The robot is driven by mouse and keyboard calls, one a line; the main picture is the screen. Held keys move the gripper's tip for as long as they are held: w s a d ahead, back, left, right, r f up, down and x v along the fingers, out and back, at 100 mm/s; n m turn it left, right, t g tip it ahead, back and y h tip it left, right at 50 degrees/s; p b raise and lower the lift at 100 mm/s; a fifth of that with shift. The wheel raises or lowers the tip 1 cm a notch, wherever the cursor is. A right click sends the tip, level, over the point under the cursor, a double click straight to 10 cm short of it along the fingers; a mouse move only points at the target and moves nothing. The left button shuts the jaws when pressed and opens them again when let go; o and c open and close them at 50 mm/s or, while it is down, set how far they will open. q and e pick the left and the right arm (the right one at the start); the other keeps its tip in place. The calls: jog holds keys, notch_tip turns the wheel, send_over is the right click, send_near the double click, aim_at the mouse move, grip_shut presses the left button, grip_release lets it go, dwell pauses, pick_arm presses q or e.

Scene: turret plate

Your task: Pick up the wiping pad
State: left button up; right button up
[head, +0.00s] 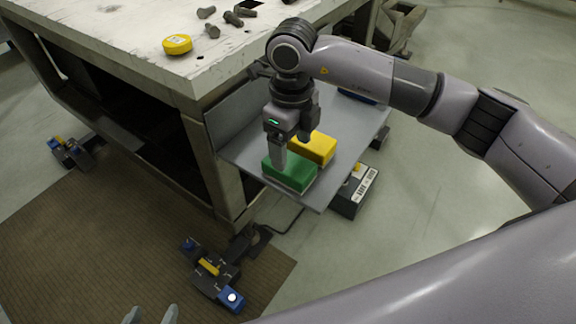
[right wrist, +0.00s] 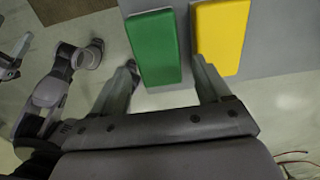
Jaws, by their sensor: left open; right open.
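Two block-shaped pads lie side by side on a grey shelf plate (head: 232,148) at the table's side. One is green with a pale underside (head: 288,174); the other is yellow (head: 316,147). My right gripper (head: 291,155) points down at the green pad, open. In the right wrist view, the green pad (right wrist: 155,48) lies between the two finger lines, and the right finger is at the gap beside the yellow pad (right wrist: 222,35). I cannot tell whether the fingers touch the green pad. My left gripper (head: 150,314) is open and empty at the bottom left edge, far from the pads.
A worn white table (head: 130,35) stands behind, with a yellow tape-measure-like disc (head: 177,44) and several dark bolts (head: 234,19). A black box with a label (head: 356,190) sits below the plate. Caster feet with blue and yellow parts (head: 214,272) stand on the brown mat (head: 100,235).

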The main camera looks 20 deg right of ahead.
aim_at(289, 163)
jog(key=f, duration=0.5)
jog(key=shift+a+f, duration=0.2)
jog(key=shift+f, duration=0.2)
jog(key=c, duration=0.8)
jog(key=shift+o, duration=0.2)
jog(key=shift+r, duration=0.1)
notch_tip(289, 163, up, 20)
